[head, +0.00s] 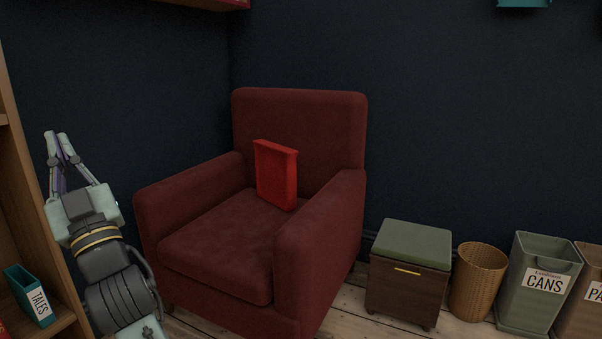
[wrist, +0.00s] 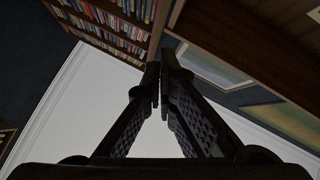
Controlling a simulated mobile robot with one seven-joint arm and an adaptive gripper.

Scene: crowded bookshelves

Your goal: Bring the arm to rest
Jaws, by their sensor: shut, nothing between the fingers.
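My gripper (head: 61,134) is at the left of the head view, pointing up, between the bookshelf and the red armchair. Its two fingers come together at the tips. In the wrist view my gripper (wrist: 160,72) shows its dark fingers meeting near the middle, with nothing between them. My arm rises from the bottom left of the head view and touches nothing that I can see.
A wooden bookshelf (head: 36,205) stands close at the left, with a teal TALES box (head: 30,295) on it. A red armchair (head: 215,240) holds a red book-like object (head: 276,174). A green-topped cabinet (head: 408,285), wicker basket (head: 478,281) and CANS bin (head: 538,285) stand right.

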